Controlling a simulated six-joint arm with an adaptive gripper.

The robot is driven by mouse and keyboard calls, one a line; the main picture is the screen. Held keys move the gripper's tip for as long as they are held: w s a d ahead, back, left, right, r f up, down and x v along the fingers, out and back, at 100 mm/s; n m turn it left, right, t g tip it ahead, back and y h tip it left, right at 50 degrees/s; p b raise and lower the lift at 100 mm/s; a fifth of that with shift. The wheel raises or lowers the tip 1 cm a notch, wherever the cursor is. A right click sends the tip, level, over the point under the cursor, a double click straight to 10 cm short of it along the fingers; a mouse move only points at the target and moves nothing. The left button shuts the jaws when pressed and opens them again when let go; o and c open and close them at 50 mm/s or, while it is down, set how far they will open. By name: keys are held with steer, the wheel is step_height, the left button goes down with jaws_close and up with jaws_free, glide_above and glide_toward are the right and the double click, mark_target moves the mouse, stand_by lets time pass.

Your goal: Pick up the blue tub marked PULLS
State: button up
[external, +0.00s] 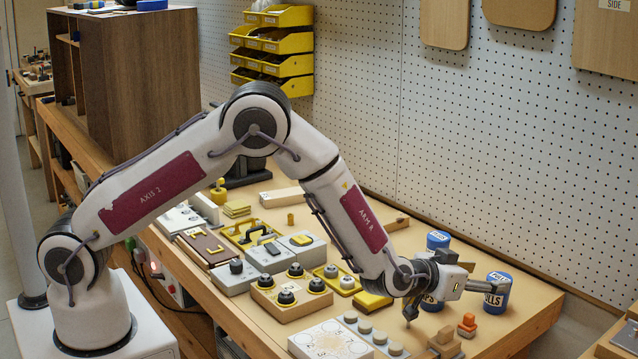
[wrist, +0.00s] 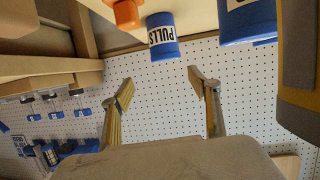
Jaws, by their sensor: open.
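The blue tub marked PULLS (external: 498,291) stands upright at the right end of the bench, its white label partly covered by a finger in the external view. In the wrist view the tub (wrist: 162,36) appears upside down, beyond the fingertips and roughly centred between them. My gripper (external: 481,277) is low and points right toward the tub. In the wrist view its fingers (wrist: 162,82) are apart with nothing between them. Whether a finger touches the tub cannot be told.
An orange knobbed piece (external: 467,326) sits in front of the PULLS tub. Grey discs on a strip (external: 372,332) lie to the left. The pegboard wall (external: 520,150) rises behind.

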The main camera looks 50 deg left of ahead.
steer(key=shift+w+a+f+n+t+y, duration=0.15)
steer(key=shift+f+y, duration=0.15)
steer(key=shift+f, duration=0.7)
steer(key=shift+a+f+n+t+y, duration=0.15)
steer(key=shift+f+y, duration=0.15)
steer(key=shift+f, duration=0.65)
steer(key=shift+x, duration=1.3)
steer(key=shift+w, duration=0.1)
steer(key=shift+x, duration=2.5)
steer(key=shift+r, duration=0.15)
steer(key=c, duration=1.3)
